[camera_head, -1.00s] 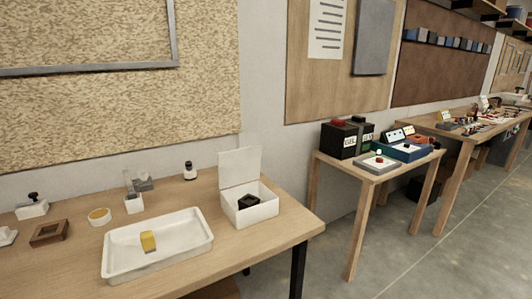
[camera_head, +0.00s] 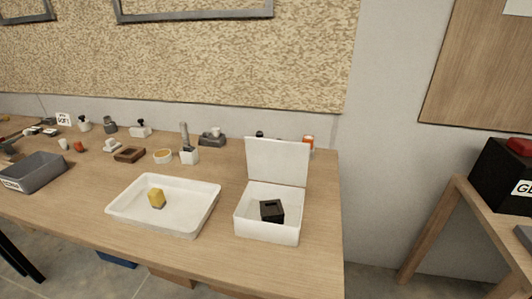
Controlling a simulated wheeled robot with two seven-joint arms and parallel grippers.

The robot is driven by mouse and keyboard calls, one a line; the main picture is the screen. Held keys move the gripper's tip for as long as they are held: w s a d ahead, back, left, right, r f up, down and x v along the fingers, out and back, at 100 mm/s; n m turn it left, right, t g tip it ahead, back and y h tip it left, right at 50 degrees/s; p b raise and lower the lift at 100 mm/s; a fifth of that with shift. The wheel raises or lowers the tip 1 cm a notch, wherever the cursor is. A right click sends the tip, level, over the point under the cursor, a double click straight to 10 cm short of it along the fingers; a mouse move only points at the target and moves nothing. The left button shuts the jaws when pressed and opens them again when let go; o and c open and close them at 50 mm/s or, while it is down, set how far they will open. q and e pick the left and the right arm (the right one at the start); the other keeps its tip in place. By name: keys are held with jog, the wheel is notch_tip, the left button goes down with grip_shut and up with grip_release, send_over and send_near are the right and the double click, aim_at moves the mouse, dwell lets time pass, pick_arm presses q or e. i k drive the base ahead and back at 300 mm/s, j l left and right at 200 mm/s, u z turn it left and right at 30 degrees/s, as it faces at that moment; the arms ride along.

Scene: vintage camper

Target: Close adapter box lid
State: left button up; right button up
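A white adapter box (camera_head: 267,227) stands on the wooden table near its right end. Its white lid (camera_head: 277,161) stands open, upright at the back edge of the box. A small black block, likely the adapter (camera_head: 271,211), lies inside the box. Neither of my grippers shows in the head view.
A white tray (camera_head: 124,217) with a yellow block (camera_head: 157,198) lies left of the box. Small items, including a white holder (camera_head: 188,155) and a round dish (camera_head: 163,157), stand behind. A grey bin (camera_head: 38,177) is at far left. A second table (camera_head: 448,225) stands at right, beyond a gap.

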aim_at(280, 161)
jog(key=i+l+u, duration=0.2)
jog(key=l+u, duration=0.2)
jog(key=i+l+u, duration=0.15)
jog(key=l+u, duration=0.25)
jog(key=l, duration=0.15)
jog(key=l+u, duration=0.8)
jog(key=l, duration=0.25)
jog(key=k+l+u, duration=0.1)
jog(key=l+u, duration=0.3)
jog(key=l, duration=0.15)
jog(key=l+u, duration=0.45)
jog(key=l, duration=0.25)
jog(key=l+u, duration=0.4)
jog(key=l, duration=0.3)
